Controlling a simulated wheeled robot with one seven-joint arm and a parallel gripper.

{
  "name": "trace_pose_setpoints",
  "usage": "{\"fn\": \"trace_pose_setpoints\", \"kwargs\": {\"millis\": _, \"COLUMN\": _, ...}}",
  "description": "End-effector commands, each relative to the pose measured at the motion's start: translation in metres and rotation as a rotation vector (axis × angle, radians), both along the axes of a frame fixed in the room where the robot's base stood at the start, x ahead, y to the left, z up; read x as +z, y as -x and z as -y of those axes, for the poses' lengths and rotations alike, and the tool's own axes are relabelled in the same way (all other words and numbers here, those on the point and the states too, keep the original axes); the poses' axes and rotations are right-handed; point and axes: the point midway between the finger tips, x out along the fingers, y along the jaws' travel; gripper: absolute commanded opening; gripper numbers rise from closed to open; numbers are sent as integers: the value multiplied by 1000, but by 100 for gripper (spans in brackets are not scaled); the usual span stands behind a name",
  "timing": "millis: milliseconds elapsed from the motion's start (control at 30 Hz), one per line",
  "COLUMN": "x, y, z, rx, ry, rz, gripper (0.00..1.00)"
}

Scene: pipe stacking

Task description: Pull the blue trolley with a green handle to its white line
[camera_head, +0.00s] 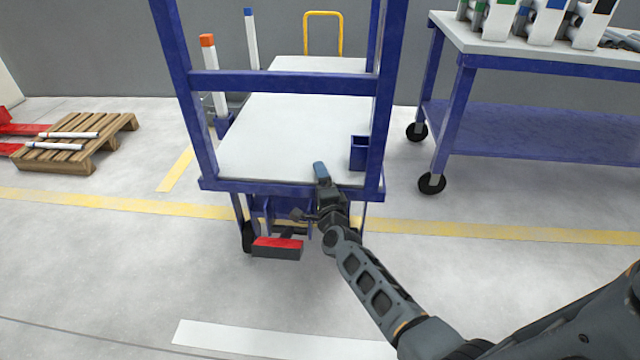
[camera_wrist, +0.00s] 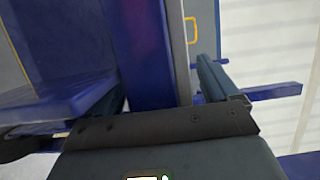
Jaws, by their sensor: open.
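The blue trolley (camera_head: 282,84) stands in the middle of the head view, with blue uprights, a crossbar and a white deck (camera_head: 290,140). Its top is cut off, and no green handle shows. My gripper (camera_head: 322,178) is at the near edge of the deck, left of the right upright. In the wrist view a blue bar (camera_wrist: 145,50) runs between the fingers of my open gripper (camera_wrist: 160,80); I cannot tell whether they touch it. A white line (camera_head: 280,341) lies on the floor in front of the trolley.
A red pedal (camera_head: 277,247) sits low on the trolley's front. A blue table (camera_head: 535,125) on wheels stands right, a wooden pallet (camera_head: 75,145) left. A yellow handle (camera_head: 323,18) rises behind. Floor between trolley and white line is clear apart from my arm.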

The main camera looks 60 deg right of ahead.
Motion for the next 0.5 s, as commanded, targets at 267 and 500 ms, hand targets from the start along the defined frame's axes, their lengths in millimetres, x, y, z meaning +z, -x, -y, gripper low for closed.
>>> {"fn": "trace_pose_setpoints", "kwargs": {"millis": 267, "x": 2, "y": 5, "z": -8, "rx": 3, "ry": 0, "rz": 0, "gripper": 88}}
{"fn": "trace_pose_setpoints", "kwargs": {"millis": 500, "x": 2, "y": 33, "z": -35, "rx": 2, "ry": -1, "rz": -1, "gripper": 88}}
